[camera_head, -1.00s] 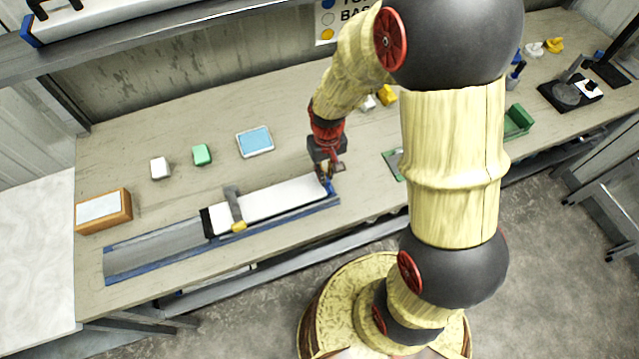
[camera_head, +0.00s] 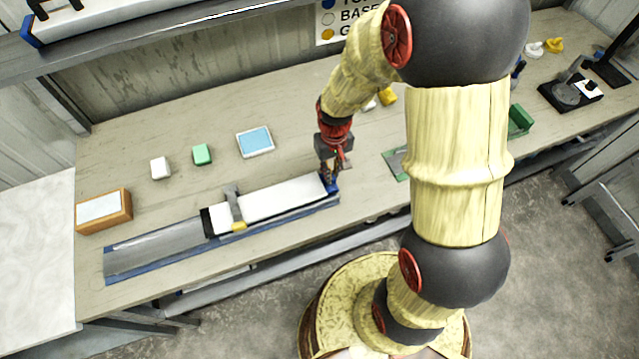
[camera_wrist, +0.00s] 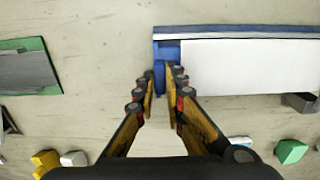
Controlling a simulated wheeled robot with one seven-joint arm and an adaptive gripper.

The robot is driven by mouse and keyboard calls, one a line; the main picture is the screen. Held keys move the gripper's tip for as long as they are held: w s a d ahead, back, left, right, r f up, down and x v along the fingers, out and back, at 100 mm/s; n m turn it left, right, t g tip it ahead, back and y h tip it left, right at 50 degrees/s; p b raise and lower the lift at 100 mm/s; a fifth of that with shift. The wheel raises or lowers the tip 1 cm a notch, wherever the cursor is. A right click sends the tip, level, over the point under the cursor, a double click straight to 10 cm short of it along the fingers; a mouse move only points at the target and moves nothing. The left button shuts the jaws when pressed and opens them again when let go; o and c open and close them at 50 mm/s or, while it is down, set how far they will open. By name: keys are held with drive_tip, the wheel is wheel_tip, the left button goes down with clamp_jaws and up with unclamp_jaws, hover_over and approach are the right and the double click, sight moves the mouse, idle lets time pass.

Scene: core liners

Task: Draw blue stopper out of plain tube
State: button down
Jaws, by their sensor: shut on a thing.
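The plain white tube (camera_head: 285,200) lies in a long trough with blue edges (camera_head: 150,262). Its right end shows in the head view, and the same tube fills the right of the wrist view (camera_wrist: 250,68). The blue stopper (camera_wrist: 160,66) is at the tube's end. My gripper (camera_wrist: 165,78) is shut on the stopper, with its fingers on either side of it. In the head view my gripper (camera_head: 329,180) is low over the trough's right end. I cannot tell if any of the stopper is still inside the tube.
A grey clamp with a yellow tip (camera_head: 236,210) crosses the tube's left part. A blue-topped tray (camera_head: 255,142), a green block (camera_head: 202,154), a white block (camera_head: 160,167) and a wooden box (camera_head: 104,211) stand leftward. A green-edged plate (camera_wrist: 28,68) lies beyond the stopper end.

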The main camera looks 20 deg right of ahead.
drive_tip(key=shift+d, duration=0.95)
drive_tip(key=shift+r, duration=0.2)
idle(0.4)
drive_tip(key=shift+r+p, duration=2.35)
drive_tip(key=shift+r, duration=0.5)
